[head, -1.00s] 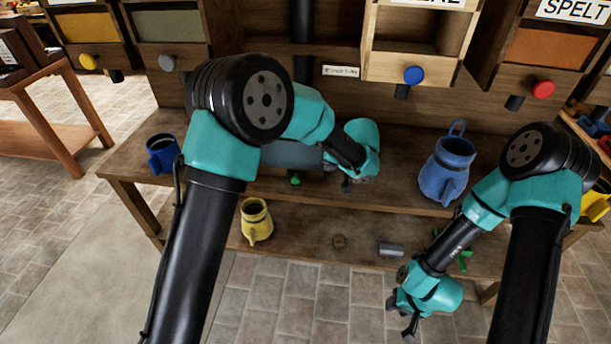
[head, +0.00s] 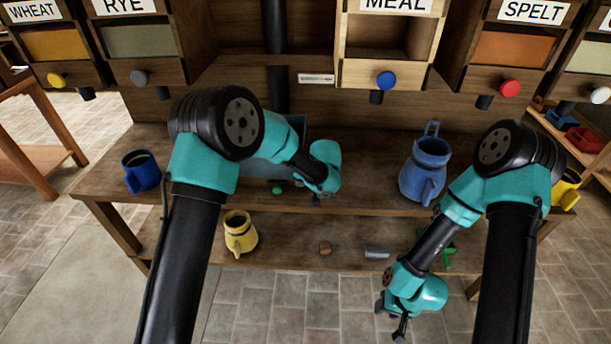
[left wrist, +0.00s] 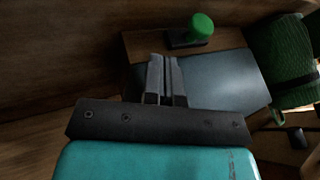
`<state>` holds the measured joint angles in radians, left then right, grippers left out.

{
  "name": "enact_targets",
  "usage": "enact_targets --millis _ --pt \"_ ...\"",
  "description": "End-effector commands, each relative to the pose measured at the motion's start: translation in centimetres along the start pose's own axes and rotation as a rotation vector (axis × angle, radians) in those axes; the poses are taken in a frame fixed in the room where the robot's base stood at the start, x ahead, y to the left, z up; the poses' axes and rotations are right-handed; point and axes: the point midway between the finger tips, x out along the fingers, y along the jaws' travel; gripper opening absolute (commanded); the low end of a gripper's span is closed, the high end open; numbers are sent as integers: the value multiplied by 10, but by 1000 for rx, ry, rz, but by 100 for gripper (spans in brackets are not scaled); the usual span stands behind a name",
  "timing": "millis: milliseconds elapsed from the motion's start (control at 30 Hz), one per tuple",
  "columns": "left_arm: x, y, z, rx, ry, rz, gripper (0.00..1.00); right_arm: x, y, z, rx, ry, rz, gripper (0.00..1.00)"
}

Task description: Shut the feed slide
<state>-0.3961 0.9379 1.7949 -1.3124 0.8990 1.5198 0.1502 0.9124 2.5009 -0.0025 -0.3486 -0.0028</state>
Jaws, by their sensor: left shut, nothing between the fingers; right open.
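A grey-blue flat-topped part with a green knob (head: 277,190) sits on the bench under a black pipe, partly behind my left arm; I take it for the feed slide. In the left wrist view its dark blue-grey top (left wrist: 225,82) lies under my fingers. The green knob (left wrist: 202,28) stands on a dark block at its far edge. My left gripper (head: 318,198) is shut and empty, just right of the knob in the head view; its fingers (left wrist: 165,78) are together, apart from the knob in the picture. My right gripper (head: 400,330) is open, low in front of the bench.
Blue mug (head: 142,172) is at the bench's left, blue jug (head: 425,170) at its right. A yellow jug (head: 240,232) and small pieces rest on the lower shelf. Labelled bins with coloured knobs, such as the blue knob (head: 386,80), hang above.

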Motion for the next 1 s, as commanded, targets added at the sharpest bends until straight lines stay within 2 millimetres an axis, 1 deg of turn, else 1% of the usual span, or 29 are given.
enact_targets --millis 33,133,233,400,533,800,1000 --pt "10 0 1 1 -3 -2 0 0 0 0 0 0 0 43" --pt "27 -1 1 1 -3 -1 0 0 0 0 0 0 0 43" --pt "34 -16 2 -1 -1 -1 0 0 0 0 0 0 0 43" --pt "44 -28 4 0 -1 -1 0 0 0 0 0 0 0 43" --pt "47 -31 4 1 0 0 0 0 0 0 0 0 0 43" --pt "46 -31 4 1 0 0 0 0 0 0 0 0 0 43" --pt "46 -27 2 17 8 8 0 0 0 0 0 0 0 43"
